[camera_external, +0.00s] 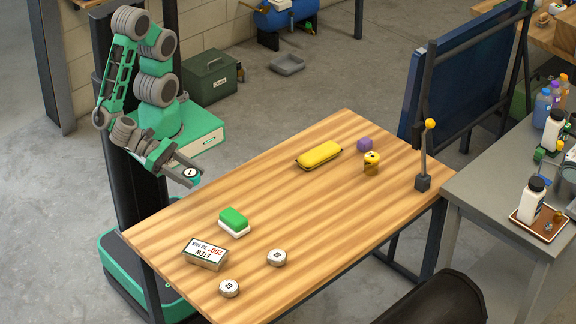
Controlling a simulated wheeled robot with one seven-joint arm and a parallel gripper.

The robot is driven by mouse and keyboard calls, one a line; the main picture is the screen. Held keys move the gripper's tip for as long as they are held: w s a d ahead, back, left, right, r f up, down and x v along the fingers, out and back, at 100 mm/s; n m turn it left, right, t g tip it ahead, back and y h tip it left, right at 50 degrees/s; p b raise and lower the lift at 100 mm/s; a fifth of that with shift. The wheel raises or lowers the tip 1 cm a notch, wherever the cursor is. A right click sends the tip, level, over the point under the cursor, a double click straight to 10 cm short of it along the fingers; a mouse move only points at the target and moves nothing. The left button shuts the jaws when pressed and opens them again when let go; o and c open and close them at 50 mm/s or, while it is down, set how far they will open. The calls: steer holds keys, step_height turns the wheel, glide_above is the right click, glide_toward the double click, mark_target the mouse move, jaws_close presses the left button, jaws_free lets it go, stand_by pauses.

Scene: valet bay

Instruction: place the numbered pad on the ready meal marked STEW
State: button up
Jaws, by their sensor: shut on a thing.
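My gripper (190,174) is shut on a small round pad (190,173) with a white face and a dark rim. The mark on its face is too small to read surely. My gripper holds it in the air at the table's left side, up and left of the ready meal. The ready meal marked STEW (205,261) is a flat box with a white label, lying near the table's left end. Its lettering appears upside down in the picture, and its top is bare.
Two round, numbered, white-topped pieces (228,288) (277,258) lie near the box. A green-and-white block (234,221) sits just behind it. The table's middle is clear.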

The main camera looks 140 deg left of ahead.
steer(key=w+d+m+h, duration=0.2)
steer(key=d, duration=0.1)
steer(key=b, duration=0.2)
glide_above(204, 251)
steer(key=shift+t+h, duration=0.3)
step_height(204, 251, down, 9)
steer(key=shift+a+f, duration=0.1)
steer(key=shift+f, duration=1.45)
steer(key=shift+f, duration=0.15)
steer(key=o, duration=1.3)
